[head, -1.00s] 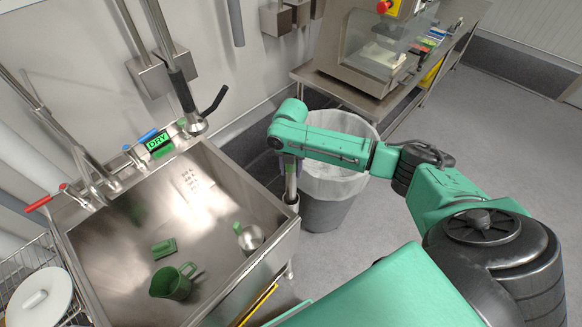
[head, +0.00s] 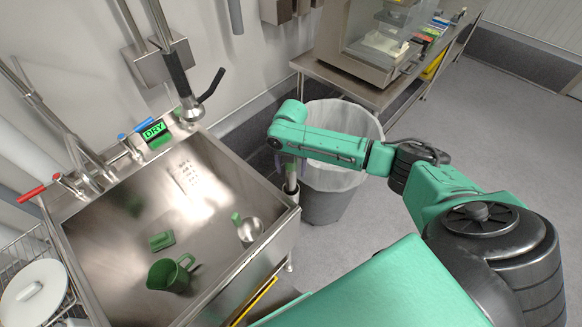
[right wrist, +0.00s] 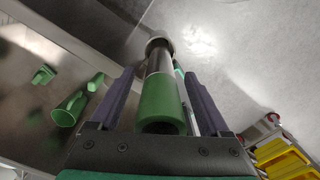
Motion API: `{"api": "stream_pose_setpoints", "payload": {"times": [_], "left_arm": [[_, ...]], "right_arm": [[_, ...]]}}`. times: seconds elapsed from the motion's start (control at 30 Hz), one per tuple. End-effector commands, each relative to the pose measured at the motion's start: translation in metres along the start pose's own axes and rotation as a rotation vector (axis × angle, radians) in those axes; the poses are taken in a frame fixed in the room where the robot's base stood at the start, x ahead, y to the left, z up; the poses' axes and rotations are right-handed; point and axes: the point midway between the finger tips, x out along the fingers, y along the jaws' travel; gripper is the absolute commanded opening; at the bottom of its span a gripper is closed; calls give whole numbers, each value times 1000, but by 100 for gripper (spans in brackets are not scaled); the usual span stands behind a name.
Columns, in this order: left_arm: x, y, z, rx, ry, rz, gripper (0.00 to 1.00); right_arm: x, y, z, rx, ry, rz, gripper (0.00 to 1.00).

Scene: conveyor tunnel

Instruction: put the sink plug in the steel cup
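The shaft's far end meets a wider, pale round rim (right wrist: 158,44); I cannot tell whether this is the steel cup or part of the plug. My left gripper is out of view.
The steel sink (head: 120,225) holds a green jug (head: 170,276), a small green block (head: 161,241) and a round steel vessel with a green handle (head: 250,230). A lined bin (head: 335,185) stands right of the sink. A bench (head: 365,90) is behind.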

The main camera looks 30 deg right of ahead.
Motion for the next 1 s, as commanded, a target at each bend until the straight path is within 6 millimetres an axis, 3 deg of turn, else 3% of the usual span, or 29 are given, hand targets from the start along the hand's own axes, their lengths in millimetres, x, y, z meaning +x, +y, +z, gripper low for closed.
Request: {"api": "stream_pose_setpoints", "payload": {"times": [0.37, 0.47, 0.8, 1.0], "left_arm": [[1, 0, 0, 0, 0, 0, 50], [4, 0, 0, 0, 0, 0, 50], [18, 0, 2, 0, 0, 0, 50], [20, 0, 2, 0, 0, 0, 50]], "right_arm": [[-7, 0, 1, 1, -1, 0, 81], [-25, 0, 1, 0, -2, 3, 81], [-121, 0, 1, -1, -4, 2, 81], [-145, 0, 0, 0, 0, 0, 81]]}}
